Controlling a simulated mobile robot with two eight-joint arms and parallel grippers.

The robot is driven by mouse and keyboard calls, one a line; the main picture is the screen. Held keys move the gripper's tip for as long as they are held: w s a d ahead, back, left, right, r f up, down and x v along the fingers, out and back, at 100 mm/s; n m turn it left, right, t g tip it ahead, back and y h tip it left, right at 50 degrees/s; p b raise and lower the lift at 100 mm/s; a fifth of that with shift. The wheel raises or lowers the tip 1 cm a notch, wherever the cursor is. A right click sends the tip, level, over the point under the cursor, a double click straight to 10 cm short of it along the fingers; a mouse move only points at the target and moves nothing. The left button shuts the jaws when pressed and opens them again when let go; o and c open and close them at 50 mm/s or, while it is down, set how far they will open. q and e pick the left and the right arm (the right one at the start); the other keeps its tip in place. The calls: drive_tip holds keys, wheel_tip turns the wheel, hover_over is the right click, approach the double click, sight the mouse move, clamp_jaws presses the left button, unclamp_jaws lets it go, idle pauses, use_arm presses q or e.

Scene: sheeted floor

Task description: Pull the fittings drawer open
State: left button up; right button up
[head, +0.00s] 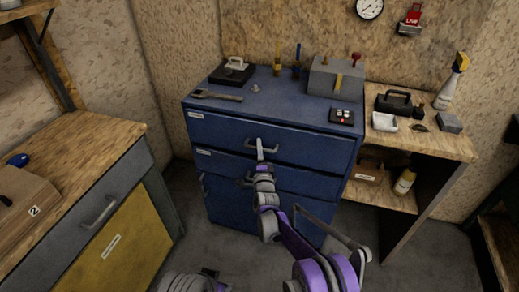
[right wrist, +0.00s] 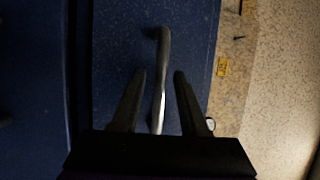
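The blue cabinet (head: 230,190) stands in the middle of the head view with stacked drawers. Its top drawer (head: 222,128) looks flush with the front. The drawer labels are too small to read. The top drawer's metal handle (head: 271,149) also shows in the right wrist view (right wrist: 161,75). My right gripper (head: 260,159) is at this handle. In the right wrist view its two fingers (right wrist: 159,75) are apart, one on each side of the handle, with a gap visible to each. Part of my left arm shows at the bottom edge; its fingers cannot be made out.
A wrench (head: 217,96), a grey block (head: 335,78) and small items lie on the cabinet top. A wooden bench (head: 440,145) with a spray bottle (head: 452,82) stands right. A workbench with a yellow door (head: 125,240) stands left. Floor before the cabinet is free.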

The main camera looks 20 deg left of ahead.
clamp_jaws()
idle(1.2)
